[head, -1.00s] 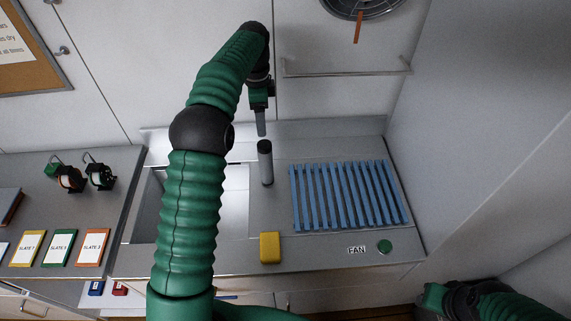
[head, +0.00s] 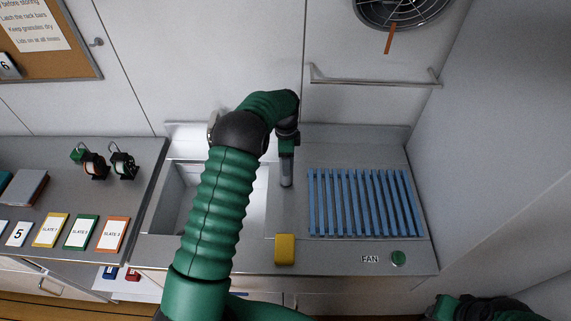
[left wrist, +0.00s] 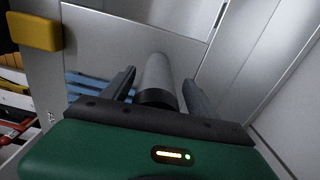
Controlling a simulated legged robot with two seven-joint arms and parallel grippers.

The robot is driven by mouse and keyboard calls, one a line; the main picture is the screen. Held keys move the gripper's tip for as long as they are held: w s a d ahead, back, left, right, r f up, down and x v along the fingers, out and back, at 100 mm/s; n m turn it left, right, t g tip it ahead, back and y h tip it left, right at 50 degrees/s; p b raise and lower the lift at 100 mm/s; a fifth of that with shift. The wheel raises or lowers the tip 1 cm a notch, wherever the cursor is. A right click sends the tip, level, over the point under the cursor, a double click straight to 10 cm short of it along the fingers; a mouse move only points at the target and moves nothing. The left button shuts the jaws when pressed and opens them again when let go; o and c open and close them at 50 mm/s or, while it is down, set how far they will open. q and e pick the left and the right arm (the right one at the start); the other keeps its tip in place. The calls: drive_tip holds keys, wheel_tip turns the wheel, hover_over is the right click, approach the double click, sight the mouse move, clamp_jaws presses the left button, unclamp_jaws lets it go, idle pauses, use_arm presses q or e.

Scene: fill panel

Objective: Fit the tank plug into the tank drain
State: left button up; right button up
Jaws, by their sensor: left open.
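The tank plug, a grey upright cylinder with a dark cap (head: 287,178), stands on the steel counter right of the tank. My left gripper (head: 287,158) is right above it, pointing down. In the left wrist view, the open fingers of my left gripper (left wrist: 159,82) lie on either side of the plug (left wrist: 157,72), with visible gaps. The tank, a steel basin (head: 176,200), is partly covered by my left arm. The drain cannot be made out. My right arm shows at the lower right of the head view; its gripper is out of view.
A blue slatted rack (head: 362,203) stands right of the plug. A yellow block (head: 285,249) lies at the counter's front, and a green fan button (head: 398,258) is further right. Slates (head: 113,234) and two hooked reels (head: 95,165) lie on the left counter.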

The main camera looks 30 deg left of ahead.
use_arm(q)
drive_tip(key=shift+d+r, duration=0.15)
drive_tip(key=shift+d, duration=0.3)
drive_tip(key=c, duration=1.3)
drive_tip(key=shift+a, duration=0.1)
clamp_jaws()
drive_tip(key=shift+a, duration=0.2)
